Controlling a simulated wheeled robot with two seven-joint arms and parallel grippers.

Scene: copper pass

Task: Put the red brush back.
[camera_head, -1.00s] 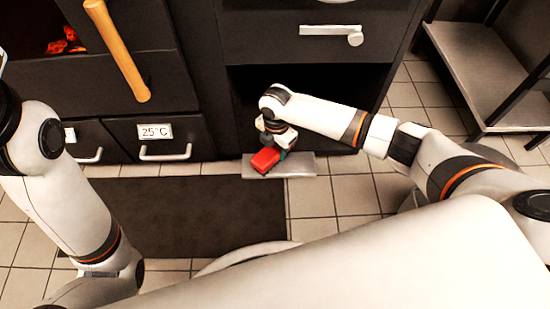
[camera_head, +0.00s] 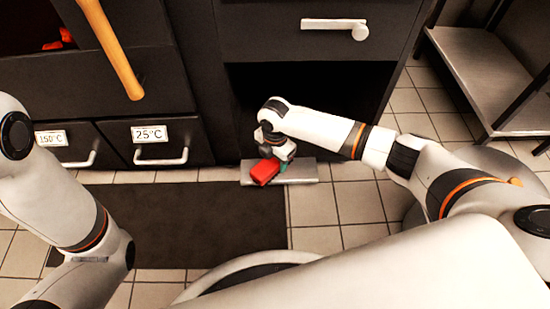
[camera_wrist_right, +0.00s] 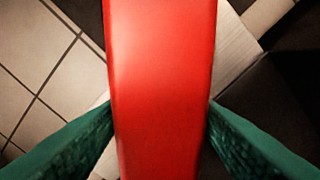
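The red brush (camera_head: 265,172) shows as a red block at the right gripper, over the grey metal plate (camera_head: 303,172) on the floor in front of the dark cabinet. My right gripper (camera_head: 281,163) points down there. In the right wrist view the red brush (camera_wrist_right: 162,90) fills the middle, with a green finger against each side, so the gripper is shut on it. Whether the brush touches the plate I cannot tell. My left arm comes in at the left; its gripper is out of view.
A dark mat (camera_head: 185,225) lies on the tiled floor. Drawers labelled 150°C and 25°C (camera_head: 149,134) and an open dark cabinet bay (camera_head: 320,90) stand behind. A wooden handle (camera_head: 110,48) hangs at the upper left. A metal shelf (camera_head: 477,75) stands at the right.

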